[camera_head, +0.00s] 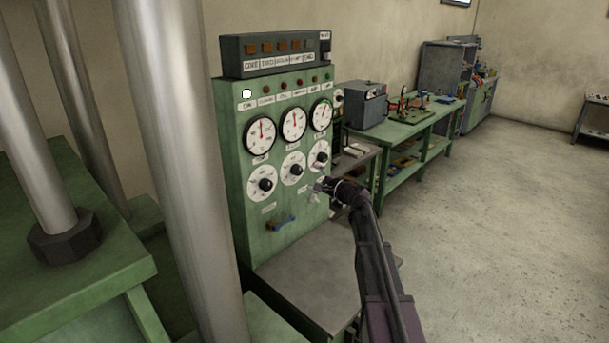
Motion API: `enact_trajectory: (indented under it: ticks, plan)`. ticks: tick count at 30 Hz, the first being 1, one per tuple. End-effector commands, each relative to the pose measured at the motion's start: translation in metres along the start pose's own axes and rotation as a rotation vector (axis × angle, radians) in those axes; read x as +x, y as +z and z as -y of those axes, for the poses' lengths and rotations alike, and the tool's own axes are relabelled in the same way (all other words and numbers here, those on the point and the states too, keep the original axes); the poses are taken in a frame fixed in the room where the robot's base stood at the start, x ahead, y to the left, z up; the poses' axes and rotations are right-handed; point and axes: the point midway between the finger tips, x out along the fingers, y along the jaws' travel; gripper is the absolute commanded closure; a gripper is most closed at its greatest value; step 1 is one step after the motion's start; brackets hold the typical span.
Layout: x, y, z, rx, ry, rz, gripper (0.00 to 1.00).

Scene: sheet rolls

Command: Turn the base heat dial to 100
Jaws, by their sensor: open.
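A green control panel (240,222) stands left of centre. Three white dials with black knobs sit in a row on its face: the left dial (255,191), the middle dial (287,176) and the right dial (317,147). Their labels are too small to read, so I cannot tell which is the base heat dial or its setting. My gripper (316,191) is open, in front of the panel just below the right dial's knob (321,157). I cannot tell whether it touches the panel.
Three gauges with red needles, such as the middle gauge (299,132), sit above the dials. Thick metal columns (175,130) stand at the left. A green workbench (420,132) is behind; the floor (500,240) at the right is clear.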

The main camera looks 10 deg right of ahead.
Motion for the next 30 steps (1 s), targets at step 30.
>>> enact_trajectory:
  ticks: [30]
  plan:
    - [-0.045, 0.013, -0.012, -0.04, 0.044, 0.014, 0.07]
